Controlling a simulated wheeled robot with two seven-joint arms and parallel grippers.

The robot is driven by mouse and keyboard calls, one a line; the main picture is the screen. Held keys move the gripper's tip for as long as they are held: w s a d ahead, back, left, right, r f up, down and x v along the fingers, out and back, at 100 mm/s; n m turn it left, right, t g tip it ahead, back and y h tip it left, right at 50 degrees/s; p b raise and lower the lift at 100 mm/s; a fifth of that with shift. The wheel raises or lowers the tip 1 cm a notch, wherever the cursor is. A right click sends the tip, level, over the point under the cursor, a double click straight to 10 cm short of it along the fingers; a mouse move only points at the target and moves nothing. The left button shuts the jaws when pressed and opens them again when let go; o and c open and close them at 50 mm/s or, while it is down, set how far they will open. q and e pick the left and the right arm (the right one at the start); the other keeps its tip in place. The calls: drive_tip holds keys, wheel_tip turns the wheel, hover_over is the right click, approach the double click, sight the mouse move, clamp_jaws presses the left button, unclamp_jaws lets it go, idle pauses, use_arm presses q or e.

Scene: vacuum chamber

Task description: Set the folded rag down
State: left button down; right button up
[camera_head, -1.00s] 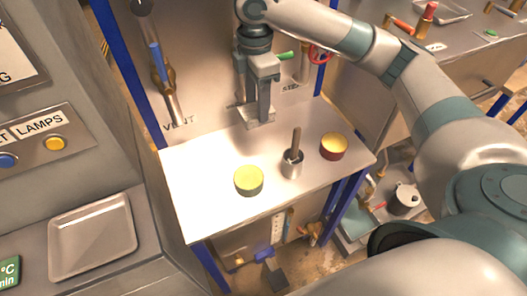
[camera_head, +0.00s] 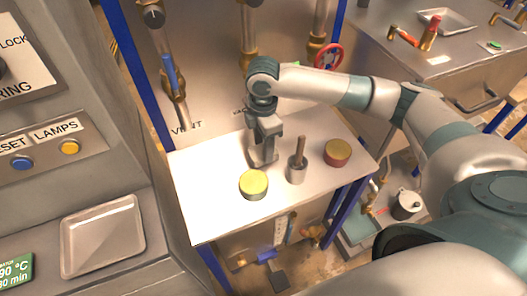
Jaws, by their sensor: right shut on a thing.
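My right gripper (camera_head: 263,160) points down over the white bench top (camera_head: 205,190), behind the yellow-topped tin and left of the metal cup. Its jaws are shut on a small grey thing, taken to be the folded rag; it blends with the grey fingers, so its outline is unclear. The fingertips are low, at or just above the bench; I cannot tell whether the rag touches it. My left gripper is not in view.
Close by stand a yellow-topped tin (camera_head: 253,184), a metal cup with an upright rod (camera_head: 297,171) and a red tin (camera_head: 338,153). Pipes with valves rise behind. An empty metal tray (camera_head: 103,236) lies at lower left. The bench's left part is clear.

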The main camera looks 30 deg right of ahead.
drive_tip(key=shift+f+p, duration=0.5)
drive_tip(key=shift+f, duration=1.4)
drive_tip(key=o, duration=0.9)
drive_tip(key=shift+o, duration=0.2)
drive_tip(key=shift+r, duration=0.1)
wheel_tip(320, 180, up, 12)
drive_tip(key=b, duration=0.3)
